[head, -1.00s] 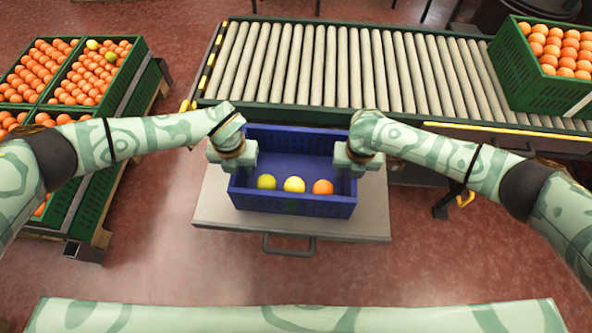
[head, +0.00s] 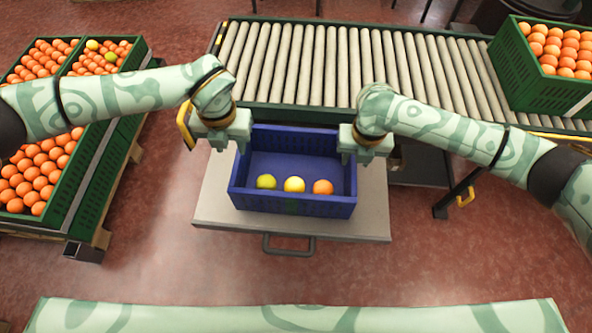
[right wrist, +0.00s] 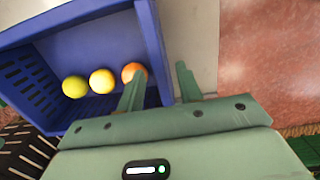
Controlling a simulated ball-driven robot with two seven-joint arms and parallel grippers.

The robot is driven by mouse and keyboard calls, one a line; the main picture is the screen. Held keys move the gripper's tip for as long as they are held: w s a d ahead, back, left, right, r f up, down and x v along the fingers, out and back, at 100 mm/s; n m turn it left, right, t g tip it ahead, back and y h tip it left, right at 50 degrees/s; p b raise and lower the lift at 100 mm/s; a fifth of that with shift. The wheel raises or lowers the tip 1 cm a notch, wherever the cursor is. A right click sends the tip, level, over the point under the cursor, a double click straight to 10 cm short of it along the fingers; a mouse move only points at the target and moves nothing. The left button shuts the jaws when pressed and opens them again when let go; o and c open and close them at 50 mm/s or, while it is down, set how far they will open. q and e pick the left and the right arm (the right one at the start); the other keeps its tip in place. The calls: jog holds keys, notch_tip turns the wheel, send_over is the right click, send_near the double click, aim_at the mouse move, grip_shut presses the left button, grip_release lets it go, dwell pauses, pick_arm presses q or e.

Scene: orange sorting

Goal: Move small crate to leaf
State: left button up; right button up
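The small blue crate (head: 292,203) sits upright on the grey leaf (head: 215,205) in front of the conveyor. It holds a green-yellow fruit (head: 266,181), a yellow fruit (head: 294,184) and an orange (head: 323,187). My left gripper (head: 231,146) is open and empty above the crate's back left corner. My right gripper (head: 357,156) is at the crate's right wall. In the right wrist view its fingers (right wrist: 158,88) are apart, one over the crate's inside and one outside the wall. I cannot tell how far above the rim they are.
The roller conveyor (head: 310,65) runs behind the leaf. A green crate of oranges (head: 530,85) stands on its right end. Green crates of oranges (head: 100,150) stand on the left. The leaf has a handle (head: 289,252) at its front edge, with open floor before it.

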notch_tip(320, 180, up, 5)
jog(key=shift+s+f, duration=0.1)
dwell(0.6)
